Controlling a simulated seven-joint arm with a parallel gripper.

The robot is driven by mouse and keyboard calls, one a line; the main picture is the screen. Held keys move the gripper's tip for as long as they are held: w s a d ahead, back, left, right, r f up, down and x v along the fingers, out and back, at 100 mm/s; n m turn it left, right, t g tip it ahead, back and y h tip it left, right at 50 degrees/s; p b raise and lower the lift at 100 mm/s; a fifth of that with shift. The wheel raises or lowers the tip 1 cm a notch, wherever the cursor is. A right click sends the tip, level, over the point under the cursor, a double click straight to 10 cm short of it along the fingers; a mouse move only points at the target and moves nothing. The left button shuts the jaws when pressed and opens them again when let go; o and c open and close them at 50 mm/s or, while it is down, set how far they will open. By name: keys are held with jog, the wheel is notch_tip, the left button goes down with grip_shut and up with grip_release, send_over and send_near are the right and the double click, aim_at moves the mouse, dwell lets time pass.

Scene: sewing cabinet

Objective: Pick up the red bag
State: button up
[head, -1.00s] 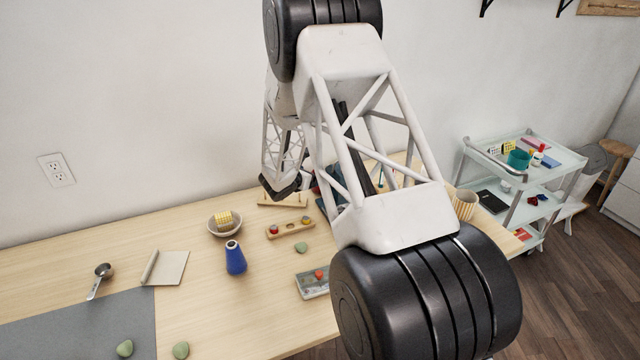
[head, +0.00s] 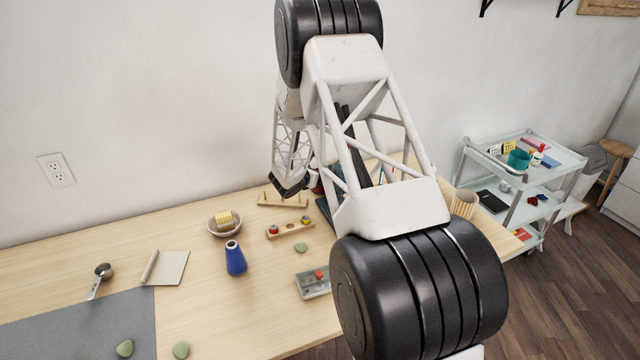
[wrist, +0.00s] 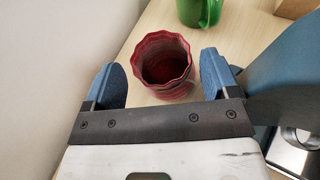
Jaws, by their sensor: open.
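The red bag shows in the wrist view as a dark red, open-topped pouch (wrist: 164,62) with a wavy rim. It stands upright on the table, just beyond my fingertips and roughly centred between them. My gripper (wrist: 160,85) is open, with one blue finger to the left of the bag and one to the right; nothing is held. In the head view my arm hides most of the bag; a small dark red patch shows by my wrist. My gripper's fingertips are hidden there.
A green cup (wrist: 200,10) stands behind the bag. A blue upright surface (wrist: 285,75) is close by my right finger, and a wall (wrist: 40,60) is at the left. A blue vase (head: 235,258), bowl (head: 225,225) and wooden stand (head: 290,228) are on the table (head: 220,310).

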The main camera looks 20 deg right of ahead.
jog(key=shift+x, duration=1.95)
jog(key=c, duration=0.7)
